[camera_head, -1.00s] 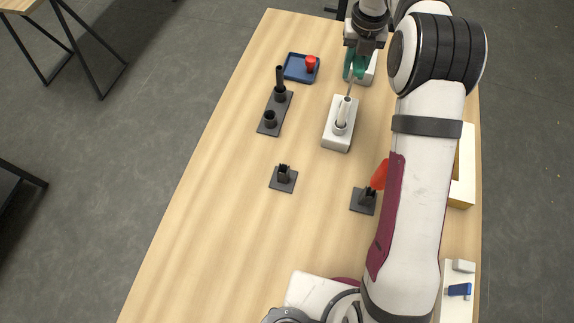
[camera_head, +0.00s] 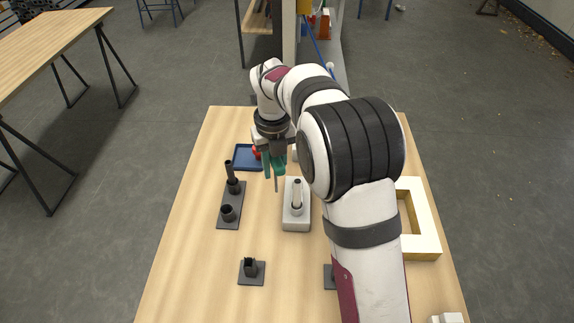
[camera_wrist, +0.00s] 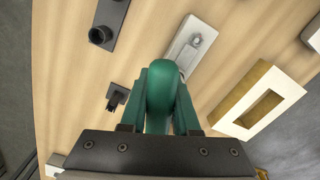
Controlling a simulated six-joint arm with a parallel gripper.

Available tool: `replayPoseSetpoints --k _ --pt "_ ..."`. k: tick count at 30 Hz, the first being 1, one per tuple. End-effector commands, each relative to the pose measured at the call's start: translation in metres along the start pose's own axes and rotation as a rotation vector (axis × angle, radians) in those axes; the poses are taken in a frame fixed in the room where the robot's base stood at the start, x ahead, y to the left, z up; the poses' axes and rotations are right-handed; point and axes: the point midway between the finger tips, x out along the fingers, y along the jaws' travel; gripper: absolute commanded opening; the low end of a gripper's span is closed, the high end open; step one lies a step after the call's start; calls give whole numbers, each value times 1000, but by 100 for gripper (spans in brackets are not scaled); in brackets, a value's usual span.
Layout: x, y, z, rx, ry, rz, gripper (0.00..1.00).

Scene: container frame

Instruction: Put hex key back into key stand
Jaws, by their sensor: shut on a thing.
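My gripper (camera_head: 273,160) is shut on the green handle of a hex key (camera_wrist: 162,95). In the head view, the key's thin shaft (camera_head: 276,184) points down in the air, between a black double holder (camera_head: 221,221) and a white block with a white upright cylinder (camera_head: 292,222). The double holder has one tall and one short tube. A smaller black holder with a square base (camera_head: 258,278) stands nearer. I cannot tell which of these is the key stand. The wrist view shows the white block (camera_wrist: 184,52) beyond the fingers and the double holder (camera_wrist: 106,22) to the left.
A blue tray (camera_head: 240,164) with a red thing lies at the far left. A white and yellow frame (camera_head: 428,232) lies at the right. Another black base (camera_head: 329,277) is partly hidden by my arm. The table's left and front left are clear.

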Motion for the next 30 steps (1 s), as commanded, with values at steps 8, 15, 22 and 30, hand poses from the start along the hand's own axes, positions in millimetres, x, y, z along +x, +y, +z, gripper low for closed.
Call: replayPoseSetpoints --k 8,15,22,30 --pt "-10 94 -99 -303 -9 8 0" --pt "-1 112 -139 -397 -7 12 0" --pt "19 112 -140 -397 -7 12 0" --pt "21 111 -139 -395 -8 12 0"
